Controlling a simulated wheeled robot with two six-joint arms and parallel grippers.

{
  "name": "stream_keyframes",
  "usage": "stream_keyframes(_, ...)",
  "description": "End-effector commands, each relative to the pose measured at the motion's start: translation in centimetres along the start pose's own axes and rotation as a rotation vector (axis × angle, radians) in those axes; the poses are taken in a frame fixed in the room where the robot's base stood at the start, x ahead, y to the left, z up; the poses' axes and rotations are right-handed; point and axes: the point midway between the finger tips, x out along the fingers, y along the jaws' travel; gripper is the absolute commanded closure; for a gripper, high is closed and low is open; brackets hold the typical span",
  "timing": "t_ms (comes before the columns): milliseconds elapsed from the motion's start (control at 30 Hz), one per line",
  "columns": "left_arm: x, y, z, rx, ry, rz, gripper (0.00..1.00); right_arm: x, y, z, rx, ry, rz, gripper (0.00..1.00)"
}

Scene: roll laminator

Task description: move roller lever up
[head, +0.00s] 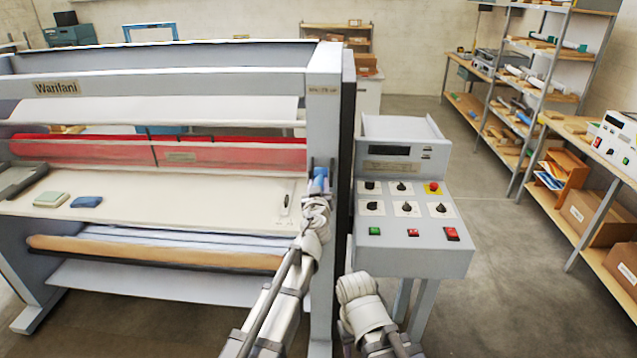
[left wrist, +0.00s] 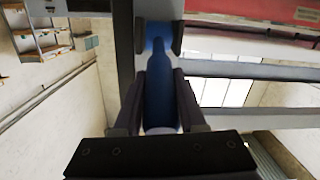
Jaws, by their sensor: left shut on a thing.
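The roller lever has a blue handle (head: 320,181) on the inner side of the laminator's right upright. In the left wrist view the blue handle (left wrist: 160,98) runs up the middle between dark fingers. My left gripper (head: 318,192) is shut on this handle, and its fingers (left wrist: 160,90) lie along both sides of it. The lever's pivot is hard to make out in the head view. My right arm shows low in the head view, left of the control console's legs; its fingers cannot be made out clearly.
The laminator frame (head: 322,120) stands close beside my left gripper. A control console (head: 408,245) with knobs and buttons stands to its right. A pale green pad (head: 50,199) and a blue pad (head: 86,202) lie on the laminator's table. Floor is open farther right, before the shelves.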

Motion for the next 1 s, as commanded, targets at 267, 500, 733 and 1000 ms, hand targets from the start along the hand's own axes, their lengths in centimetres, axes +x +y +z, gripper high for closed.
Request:
stream_keyframes(267, 0.6, 0.4, -2.4, 0.003, -0.111, -0.017, 1.0, -4.8, 0.4, 0.3, 0.009, 0.0, -0.002, 0.5)
stream_keyframes(500, 1.2, 0.7, -3.7, 0.008, -0.219, -0.034, 1.0, -8.4, 0.8, 0.5, 0.01, -0.001, -0.003, 0.5)
stream_keyframes(733, 2.1, 0.9, -5.0, 0.014, -0.337, -0.051, 1.0, -12.0, 1.1, 0.8, 0.007, -0.003, -0.002, 0.5)
stream_keyframes(1000, 3.0, 1.1, -5.9, 0.019, -0.459, -0.07, 1.0, -15.3, 1.4, 1.0, 0.019, -0.004, -0.004, 0.5)
